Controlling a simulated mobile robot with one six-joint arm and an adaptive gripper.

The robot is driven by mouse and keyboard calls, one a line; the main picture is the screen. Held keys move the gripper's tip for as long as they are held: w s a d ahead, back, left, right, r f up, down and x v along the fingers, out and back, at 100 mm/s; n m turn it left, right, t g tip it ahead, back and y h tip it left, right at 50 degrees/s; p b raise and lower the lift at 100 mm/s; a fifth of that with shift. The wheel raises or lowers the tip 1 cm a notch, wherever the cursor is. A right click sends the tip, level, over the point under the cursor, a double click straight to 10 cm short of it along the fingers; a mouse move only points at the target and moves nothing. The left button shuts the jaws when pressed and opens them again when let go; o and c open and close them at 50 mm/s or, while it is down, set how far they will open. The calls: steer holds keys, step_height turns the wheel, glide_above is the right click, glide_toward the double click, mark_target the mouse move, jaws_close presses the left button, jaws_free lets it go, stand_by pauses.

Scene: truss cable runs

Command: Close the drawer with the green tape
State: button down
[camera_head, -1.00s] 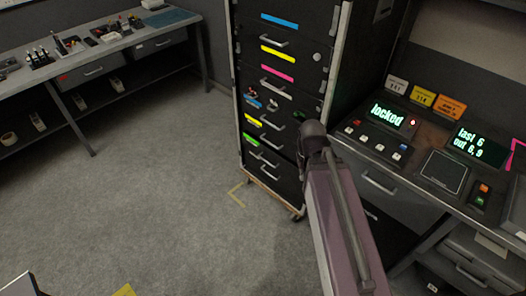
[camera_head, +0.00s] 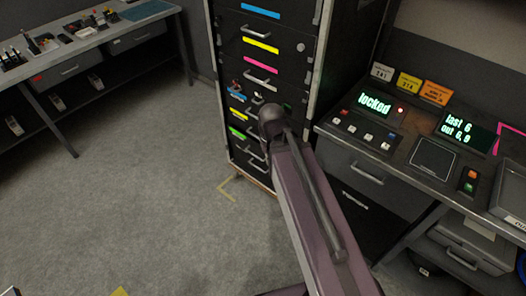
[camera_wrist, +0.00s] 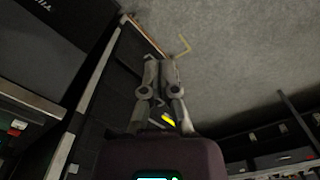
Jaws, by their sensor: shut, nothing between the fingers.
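The black drawer cabinet (camera_head: 309,70) stands in the middle of the head view, with coloured tapes down its front. The green tape (camera_head: 237,132) is low on it, below a yellow tape (camera_head: 238,112). My arm covers part of the lower right front, and how far the green-taped drawer sticks out is hard to tell. My gripper (camera_wrist: 159,63) shows in the wrist view, shut and empty, beside the dark cabinet front with the floor beyond. A small yellow-green strip shows by the base of the fingers; I cannot tell which tape it is. The head view hides my gripper behind my arm.
A console desk (camera_head: 340,164) with lit screens and buttons stands close on the right of the cabinet. A workbench (camera_head: 88,40) with small tools is at the upper left. The grey floor (camera_head: 130,190) left of the cabinet is clear.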

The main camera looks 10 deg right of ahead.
steer(key=w+a+f+n+t+h+b, duration=0.1)
steer(key=w+f+n+t+h+b, duration=0.1)
steer(key=w+f+n+b, duration=1)
steer(key=w+a+f+n+t+h+b, duration=0.2)
steer(key=w+f+n+h+b, duration=0.3)
steer(key=w+f+n+b, duration=0.8)
steer(key=w+f+t+b, duration=0.1)
steer(key=w+f+b, duration=0.3)
steer(key=b, duration=0.8)
step_height(320, 180, down, 2)
steer(key=shift+w+f+t+h, duration=0.15)
steer(key=shift+t+h, duration=0.15)
steer(key=shift+d+f, duration=0.1)
steer(key=shift+d, duration=0.05)
steer(key=b+x, duration=0.2)
steer(key=x, duration=0.1)
steer(key=b+x, duration=0.2)
steer(key=x, duration=0.2)
steer(key=r+b+x, duration=0.1)
steer(key=b+x, duration=0.2)
steer(key=x, duration=0.1)
steer(key=shift+w+d, duration=0.45)
steer(key=shift+d, duration=0.05)
steer(key=shift+w+d, duration=0.5)
steer(key=shift+d, duration=0.25)
